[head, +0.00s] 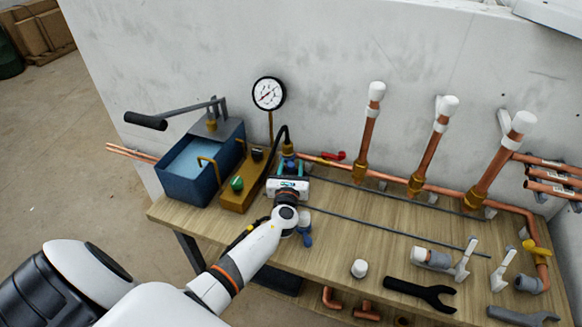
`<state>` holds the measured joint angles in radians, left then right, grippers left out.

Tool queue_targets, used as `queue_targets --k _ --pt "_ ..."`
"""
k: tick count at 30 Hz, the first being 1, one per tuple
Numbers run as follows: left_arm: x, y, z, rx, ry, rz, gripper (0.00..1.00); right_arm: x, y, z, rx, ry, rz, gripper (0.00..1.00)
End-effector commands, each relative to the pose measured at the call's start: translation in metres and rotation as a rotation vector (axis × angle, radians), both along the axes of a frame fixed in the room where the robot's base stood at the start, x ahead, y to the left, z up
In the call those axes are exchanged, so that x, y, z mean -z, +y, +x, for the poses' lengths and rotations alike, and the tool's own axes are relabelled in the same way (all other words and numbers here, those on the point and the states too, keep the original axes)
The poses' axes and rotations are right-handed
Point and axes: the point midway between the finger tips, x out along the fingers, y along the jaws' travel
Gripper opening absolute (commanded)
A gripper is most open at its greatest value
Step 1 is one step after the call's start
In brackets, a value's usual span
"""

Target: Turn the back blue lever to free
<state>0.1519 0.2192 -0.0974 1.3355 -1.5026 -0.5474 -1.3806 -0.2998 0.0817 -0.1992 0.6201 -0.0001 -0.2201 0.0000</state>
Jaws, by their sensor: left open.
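My left gripper (289,174) is at the left-middle of the bench in the head view, over the pipe fittings. Its jaws are open and point toward the wall. A blue part (289,163), which looks like the back blue lever, shows just beyond the jaws. My gripper covers much of it, so I cannot tell its setting or whether the jaws touch it. A second blue lever (306,238) hangs nearer the bench front, just right of my wrist. My right gripper is out of view.
A blue water tank (183,197) with a pump handle and a brass block (240,189) stand left of my gripper. A pressure gauge (269,93) rises behind. Copper risers (427,155) stand right. A white cap (359,268) and a black wrench (420,291) lie at the front.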

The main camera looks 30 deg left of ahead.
Motion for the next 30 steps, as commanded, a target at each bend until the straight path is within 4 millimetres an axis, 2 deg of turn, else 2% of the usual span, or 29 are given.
queue_targets --k 5,12,13,30 --pt "-0.0001 0.0000 -0.0001 0.000 0.000 0.000 0.42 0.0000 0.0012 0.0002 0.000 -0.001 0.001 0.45" --pt "-0.0001 -0.0002 -0.0002 0.000 0.000 0.000 0.02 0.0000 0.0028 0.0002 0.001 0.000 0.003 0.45" --pt "-0.0001 -0.0002 -0.0002 0.000 0.000 -0.001 0.00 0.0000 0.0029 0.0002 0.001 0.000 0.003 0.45" --pt "0.0008 0.0030 -0.0032 0.064 0.000 0.001 0.00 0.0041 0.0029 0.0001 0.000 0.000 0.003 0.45"
